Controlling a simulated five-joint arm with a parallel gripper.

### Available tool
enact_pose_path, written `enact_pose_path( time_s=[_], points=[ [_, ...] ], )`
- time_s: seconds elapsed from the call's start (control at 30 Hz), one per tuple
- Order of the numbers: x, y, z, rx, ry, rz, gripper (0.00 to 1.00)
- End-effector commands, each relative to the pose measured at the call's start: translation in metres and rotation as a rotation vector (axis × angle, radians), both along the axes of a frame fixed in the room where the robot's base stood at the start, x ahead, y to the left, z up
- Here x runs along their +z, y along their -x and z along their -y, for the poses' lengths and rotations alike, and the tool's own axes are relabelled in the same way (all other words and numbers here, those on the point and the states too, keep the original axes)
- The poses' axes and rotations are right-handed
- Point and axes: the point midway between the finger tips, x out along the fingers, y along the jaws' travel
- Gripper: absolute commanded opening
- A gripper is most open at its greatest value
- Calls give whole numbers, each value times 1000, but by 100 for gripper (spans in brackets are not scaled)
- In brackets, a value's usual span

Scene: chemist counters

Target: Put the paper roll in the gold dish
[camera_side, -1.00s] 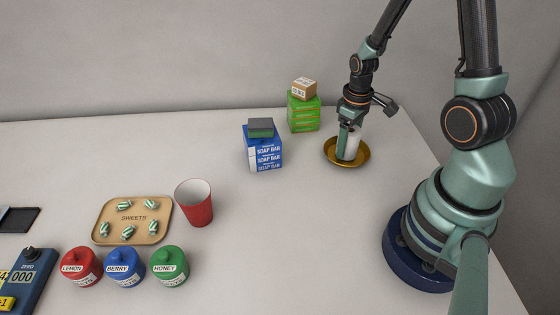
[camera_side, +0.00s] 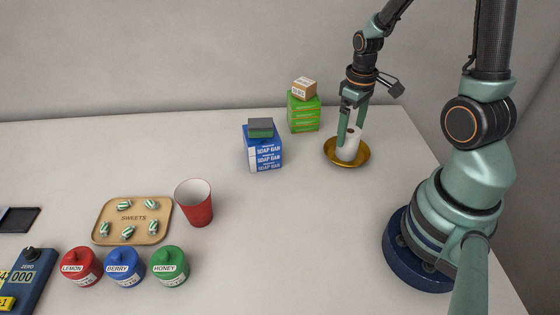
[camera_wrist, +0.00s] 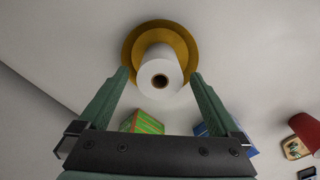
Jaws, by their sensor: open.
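The white paper roll (camera_side: 348,149) stands upright in the gold dish (camera_side: 333,156) at the back right of the counter. In the wrist view the roll (camera_wrist: 158,66) shows its hollow core, with the gold dish (camera_wrist: 133,43) around its base. My gripper (camera_side: 351,131) is open just above the roll, its fingers on either side of the roll's top. In the wrist view my gripper (camera_wrist: 159,80) has a gap between each finger and the roll.
Blue soap boxes (camera_side: 264,152) with a dark green block on top and a green stack (camera_side: 303,114) with a small brown box stand left of the dish. A red cup (camera_side: 195,204), a sweets tray (camera_side: 133,239) and lidded jars (camera_side: 124,270) are further left. The front middle counter is clear.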

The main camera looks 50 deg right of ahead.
Motion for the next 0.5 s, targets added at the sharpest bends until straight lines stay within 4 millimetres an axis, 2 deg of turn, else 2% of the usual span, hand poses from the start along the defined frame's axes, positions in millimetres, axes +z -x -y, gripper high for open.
enact_pose_path(
  time_s=[0.2,0.4,0.5],
  points=[
    [39,-1,1,0,3,5,99],
    [64,-1,0,0,2,3,99],
    [71,0,0,0,1,2,99]
  ],
)
